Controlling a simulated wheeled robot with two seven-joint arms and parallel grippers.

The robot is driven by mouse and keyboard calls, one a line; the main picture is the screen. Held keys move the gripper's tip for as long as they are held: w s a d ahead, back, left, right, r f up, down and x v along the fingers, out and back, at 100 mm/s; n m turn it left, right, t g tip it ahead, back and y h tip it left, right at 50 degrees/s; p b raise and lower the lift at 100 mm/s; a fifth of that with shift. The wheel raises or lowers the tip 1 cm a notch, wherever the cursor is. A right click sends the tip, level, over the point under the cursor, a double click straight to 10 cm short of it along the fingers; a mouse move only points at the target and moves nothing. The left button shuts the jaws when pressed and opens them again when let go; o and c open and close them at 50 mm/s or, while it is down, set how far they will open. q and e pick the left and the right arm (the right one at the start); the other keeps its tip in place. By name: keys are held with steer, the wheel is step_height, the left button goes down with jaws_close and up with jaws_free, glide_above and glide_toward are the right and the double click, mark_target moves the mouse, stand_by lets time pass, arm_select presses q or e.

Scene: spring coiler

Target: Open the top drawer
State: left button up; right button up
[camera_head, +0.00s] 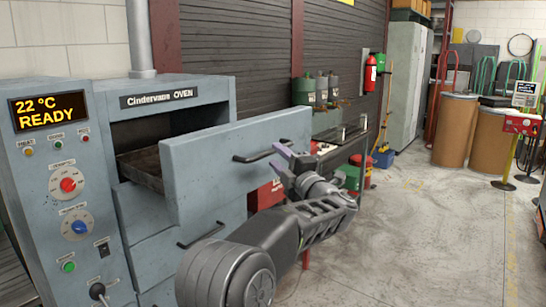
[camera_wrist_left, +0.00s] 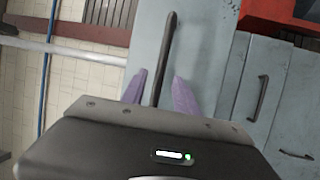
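The top drawer (camera_head: 215,165) of the grey-blue oven stands pulled well out, its front panel clear of the oven body. Its dark bar handle (camera_head: 253,158) runs across the panel and also shows in the left wrist view (camera_wrist_left: 166,50). My left gripper (camera_head: 282,158) is at the handle's right end in the head view. In the wrist view its two purple fingers (camera_wrist_left: 160,92) lie on either side of the bar, with gaps between bar and fingers, so it looks open. Whether a finger touches the bar is unclear. My right gripper is not in view.
The oven cabinet (camera_head: 185,93) has an opening above the drawer and a control panel (camera_head: 62,185) at left. A lower drawer with its own handle (camera_head: 200,236) is shut.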

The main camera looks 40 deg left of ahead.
arm_select(q)
steer(key=v, duration=0.4)
steer(key=shift+b, duration=0.3)
steer(key=shift+w, duration=0.1)
